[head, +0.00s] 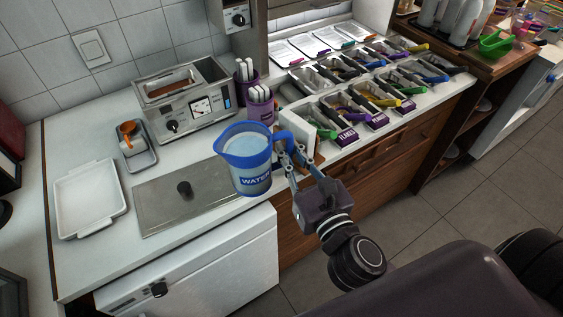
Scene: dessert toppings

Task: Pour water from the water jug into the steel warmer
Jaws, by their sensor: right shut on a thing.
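The water jug (246,165) is clear with a blue rim, a blue handle and a blue "WATER" label. It looks nearly upright and holds water. My right gripper (284,150) is shut on its handle, at the jug's right side. The jug appears in front of the counter's front edge, right of a metal lid; its height over the counter is hard to tell. The steel warmer (190,122) stands at the back of the counter, left of and behind the jug. It has a dial, a gauge and an open top with something brown in one well. My left gripper is not in view.
A metal lid with a black knob (184,188) lies left of the jug. A white tray (88,205) and a small tray with an orange-and-white item (132,140) are further left. Purple cups (259,103) stand behind the jug. Topping bins (345,118) fill the right.

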